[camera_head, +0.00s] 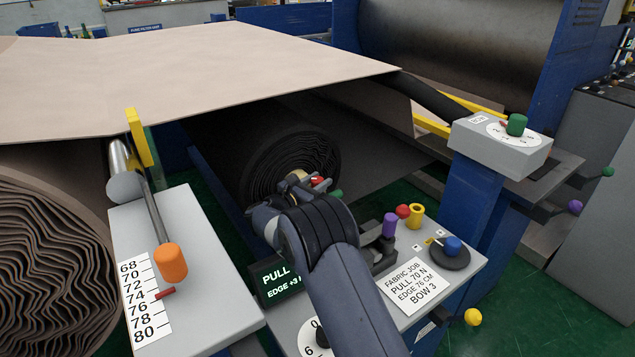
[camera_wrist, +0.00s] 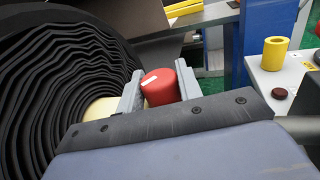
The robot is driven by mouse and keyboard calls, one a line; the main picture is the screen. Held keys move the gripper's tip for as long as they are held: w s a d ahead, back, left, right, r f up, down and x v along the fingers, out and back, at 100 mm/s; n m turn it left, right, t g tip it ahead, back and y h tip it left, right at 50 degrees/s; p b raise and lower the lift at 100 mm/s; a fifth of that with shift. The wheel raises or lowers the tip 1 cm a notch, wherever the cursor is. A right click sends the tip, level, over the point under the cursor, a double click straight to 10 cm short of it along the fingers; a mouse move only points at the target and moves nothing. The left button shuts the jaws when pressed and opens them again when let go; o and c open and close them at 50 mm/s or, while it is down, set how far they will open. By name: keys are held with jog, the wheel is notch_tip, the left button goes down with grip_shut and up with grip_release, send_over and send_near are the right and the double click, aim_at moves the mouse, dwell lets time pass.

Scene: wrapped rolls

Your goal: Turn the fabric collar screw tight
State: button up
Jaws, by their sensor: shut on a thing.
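In the wrist view a red knob (camera_wrist: 160,87) with a small white mark sits between the two grey fingers of my gripper (camera_wrist: 158,78). The gripper is shut on it. I take this red knob for the fabric collar screw. A pale yellow shaft end (camera_wrist: 100,110) shows beside it, at the middle of the dark fabric roll (camera_wrist: 50,85). In the head view the red knob (camera_head: 318,181) shows small by my gripper (camera_head: 314,184), in front of the dark roll (camera_head: 290,150). My arm hides part of the collar. How tight the screw is cannot be told.
A grey panel below my arm carries a purple knob (camera_head: 390,225), a yellow cylinder (camera_head: 416,215), a blue knob (camera_head: 453,245) and a job card (camera_head: 415,283). A scale plate with an orange handle (camera_head: 171,263) stands left. A blue post (camera_head: 470,190) stands right.

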jog(key=shift+c, duration=0.3)
jog(key=shift+w+m+g+h, duration=0.1)
jog(key=shift+m+g+h, duration=0.6)
jog(key=shift+g+h, duration=0.1)
jog(key=shift+r+m+g+h+b, duration=0.15)
jog(key=shift+m+g+h+b, duration=0.25)
jog(key=shift+m+g+h, duration=1.05)
jog(key=shift+g, duration=0.65)
jog(key=o, duration=1)
jog(key=shift+c, duration=0.2)
jog(key=v, duration=1.1)
jog(key=shift+b, duration=0.45)
jog(key=shift+o, duration=0.2)
